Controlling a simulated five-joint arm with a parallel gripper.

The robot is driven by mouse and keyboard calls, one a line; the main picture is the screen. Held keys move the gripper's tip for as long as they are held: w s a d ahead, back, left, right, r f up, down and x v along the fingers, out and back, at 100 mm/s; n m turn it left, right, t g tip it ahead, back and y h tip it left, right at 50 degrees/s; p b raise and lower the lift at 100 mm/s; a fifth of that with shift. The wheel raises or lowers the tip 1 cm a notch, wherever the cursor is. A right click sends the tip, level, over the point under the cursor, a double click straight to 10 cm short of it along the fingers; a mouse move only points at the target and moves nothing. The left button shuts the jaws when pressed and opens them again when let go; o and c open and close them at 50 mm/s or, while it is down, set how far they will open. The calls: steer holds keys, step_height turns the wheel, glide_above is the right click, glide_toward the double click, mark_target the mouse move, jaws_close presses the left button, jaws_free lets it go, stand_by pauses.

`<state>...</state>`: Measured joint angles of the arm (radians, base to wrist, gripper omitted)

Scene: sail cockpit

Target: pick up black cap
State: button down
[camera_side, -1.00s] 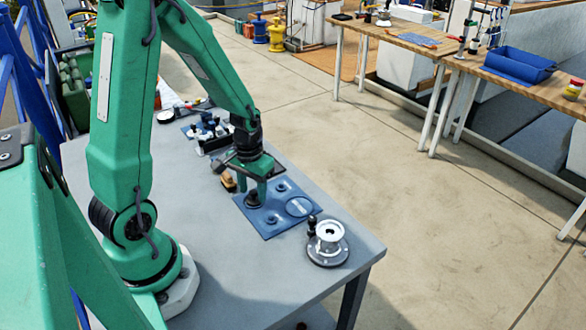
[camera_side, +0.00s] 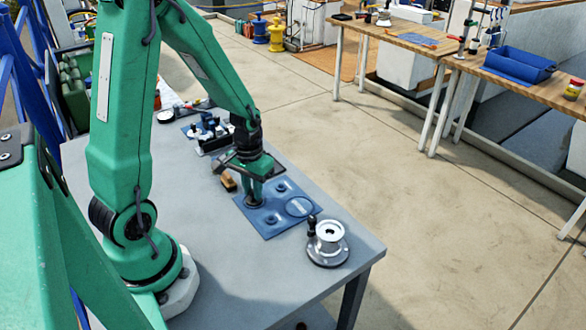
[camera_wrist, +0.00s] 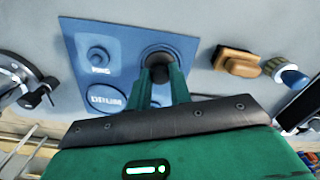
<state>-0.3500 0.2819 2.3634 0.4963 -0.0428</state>
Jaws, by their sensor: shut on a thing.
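The black cap (camera_side: 254,203) sits at a corner of the blue mat, low under my gripper (camera_side: 256,192) in the side view. In the wrist view my gripper (camera_wrist: 161,75) is shut on the dark cap (camera_wrist: 160,60), with its green fingers on either side. The fingers hide part of the cap. The cap looks still down at the mat (camera_side: 272,225); I cannot tell whether it is clear of the surface.
A silver winch drum (camera_side: 328,243) stands by the table's near right corner. A wooden brush (camera_side: 228,183) lies beyond the mat, close to my gripper. Several small fittings (camera_side: 208,135) stand farther back. The mat shows a marked drum outline (camera_wrist: 108,99) and a small ring (camera_wrist: 98,58).

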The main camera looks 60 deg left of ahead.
steer(key=shift+r, duration=0.15)
steer(key=shift+r, duration=0.75)
step_height(320, 180, up, 3)
steer(key=shift+d+f, duration=0.15)
steer(key=shift+f, duration=0.05)
steer(key=s+d+r, duration=0.2)
steer(key=d+r, duration=0.4)
steer(key=d, duration=0.5)
steer(key=shift+r, duration=0.35)
steer(key=shift+s+d, duration=0.1)
steer(key=shift+r, duration=0.15)
steer(key=shift+r, duration=1.3)
